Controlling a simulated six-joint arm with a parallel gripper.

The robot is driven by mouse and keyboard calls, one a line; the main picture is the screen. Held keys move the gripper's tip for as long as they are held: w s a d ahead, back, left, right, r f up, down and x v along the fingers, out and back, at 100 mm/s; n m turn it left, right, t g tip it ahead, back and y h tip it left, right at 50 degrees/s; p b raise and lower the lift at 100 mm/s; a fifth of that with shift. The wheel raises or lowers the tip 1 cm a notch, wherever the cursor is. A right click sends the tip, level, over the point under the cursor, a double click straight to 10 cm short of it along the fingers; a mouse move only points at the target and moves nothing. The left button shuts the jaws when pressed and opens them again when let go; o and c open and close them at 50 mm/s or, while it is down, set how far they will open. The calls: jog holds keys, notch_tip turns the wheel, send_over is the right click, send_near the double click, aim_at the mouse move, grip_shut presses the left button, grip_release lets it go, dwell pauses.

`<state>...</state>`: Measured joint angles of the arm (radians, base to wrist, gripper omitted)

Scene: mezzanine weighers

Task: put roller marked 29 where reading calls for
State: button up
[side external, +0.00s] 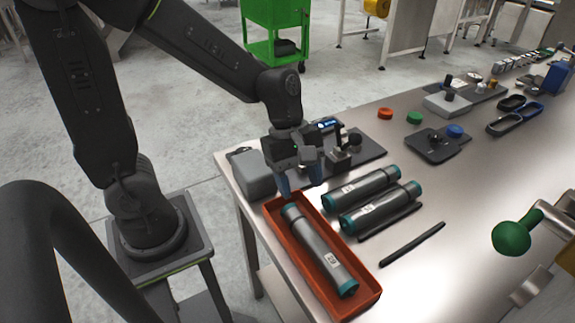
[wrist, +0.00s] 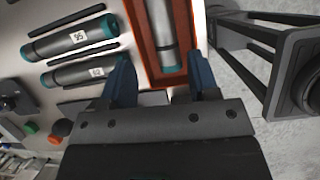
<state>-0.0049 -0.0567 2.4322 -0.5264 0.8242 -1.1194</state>
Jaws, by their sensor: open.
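My gripper (side external: 299,181) is open and empty, pointing down above the far end of an orange-red tray (side external: 359,303). Its blue fingers also show in the wrist view (wrist: 161,78), on either side of the tray's end. One grey roller with teal ends (side external: 318,250) lies in the tray, its label too small to read for sure. Two similar rollers lie side by side on the table, a far one (side external: 362,187) and a near one (side external: 384,207). Their labels show in the wrist view, but I cannot read them surely. A small blue-lit display (side external: 327,125) stands behind my gripper; its reading is illegible.
A grey box (side external: 252,173) stands at the table's left corner. Thin black bars (side external: 412,244) lie beside the rollers. A dark plate with a fixture (side external: 344,150) is behind them. Orange (side external: 385,113) and green (side external: 414,118) discs lie further back. A green knob (side external: 511,238) juts in at right.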

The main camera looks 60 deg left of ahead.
jog(key=s+a+r+m+t+y, duration=0.4)
jog(key=s+r+m, duration=0.3)
jog(key=m, duration=1)
notch_tip(320, 180, up, 4)
jog(key=shift+a+f+t, duration=0.25)
jog(key=shift+a+t, duration=0.45)
jog(key=shift+a, duration=0.1)
